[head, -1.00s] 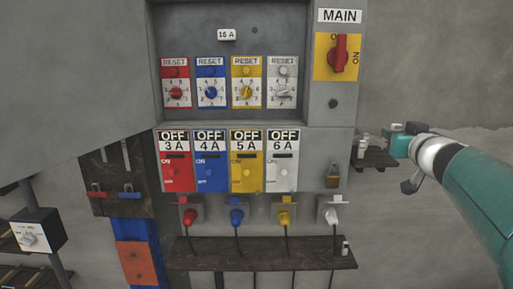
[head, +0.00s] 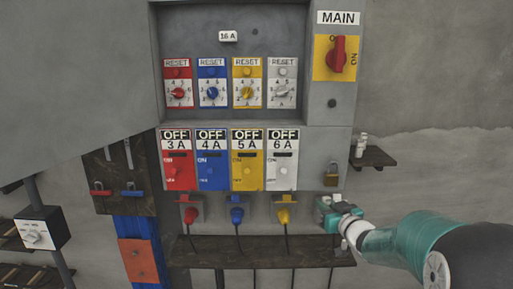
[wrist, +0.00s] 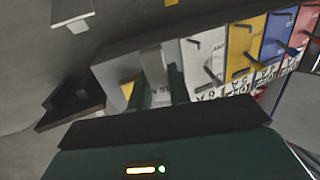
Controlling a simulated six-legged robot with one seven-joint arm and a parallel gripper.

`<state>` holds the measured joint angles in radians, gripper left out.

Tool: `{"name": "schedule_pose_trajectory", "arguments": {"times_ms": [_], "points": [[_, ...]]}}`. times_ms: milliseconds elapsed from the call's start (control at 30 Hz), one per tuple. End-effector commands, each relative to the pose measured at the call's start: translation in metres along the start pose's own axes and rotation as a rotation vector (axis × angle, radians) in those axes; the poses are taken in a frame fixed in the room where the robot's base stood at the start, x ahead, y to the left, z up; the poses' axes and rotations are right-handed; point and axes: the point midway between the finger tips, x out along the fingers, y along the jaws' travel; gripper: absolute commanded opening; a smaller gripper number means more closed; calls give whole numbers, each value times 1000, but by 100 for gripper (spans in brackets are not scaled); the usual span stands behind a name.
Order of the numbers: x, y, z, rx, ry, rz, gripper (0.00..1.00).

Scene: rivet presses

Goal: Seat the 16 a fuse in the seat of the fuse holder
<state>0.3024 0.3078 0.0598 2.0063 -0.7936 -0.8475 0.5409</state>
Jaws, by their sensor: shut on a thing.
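My gripper (head: 335,212) is at the lower right of the panel, in front of where the white plug hangs, and hides it. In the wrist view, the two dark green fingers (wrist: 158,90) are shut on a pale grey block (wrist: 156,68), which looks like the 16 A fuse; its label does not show. A 16 A label (head: 228,36) sits high in the panel's recess. I cannot make out the fuse holder or its seat for sure.
The panel has red, blue, yellow and white switches (head: 283,160). A wooden ledge (head: 250,254) runs below the plugs. A small shelf (head: 378,157) with pale pieces (head: 361,145) juts out at right.

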Motion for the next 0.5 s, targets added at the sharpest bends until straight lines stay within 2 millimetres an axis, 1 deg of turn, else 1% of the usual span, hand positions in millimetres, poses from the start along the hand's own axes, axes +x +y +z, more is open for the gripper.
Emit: {"name": "schedule_pose_trajectory", "arguments": {"times_ms": [33,67,100,167,200,267,300,367,400,500], "points": [[7,-11,31,8,-10,-2,0],[9,-17,47,9,-10,4,0],[12,-22,67,8,-11,16,0],[13,-30,97,9,-12,42,0],[12,-36,117,10,-13,62,0],[11,-43,144,9,-11,95,0],[8,-47,162,10,-12,120,0],[4,-53,187,11,-12,157,0],[0,-56,203,11,-12,182,0],[-12,-62,236,11,-10,239,0]]}}
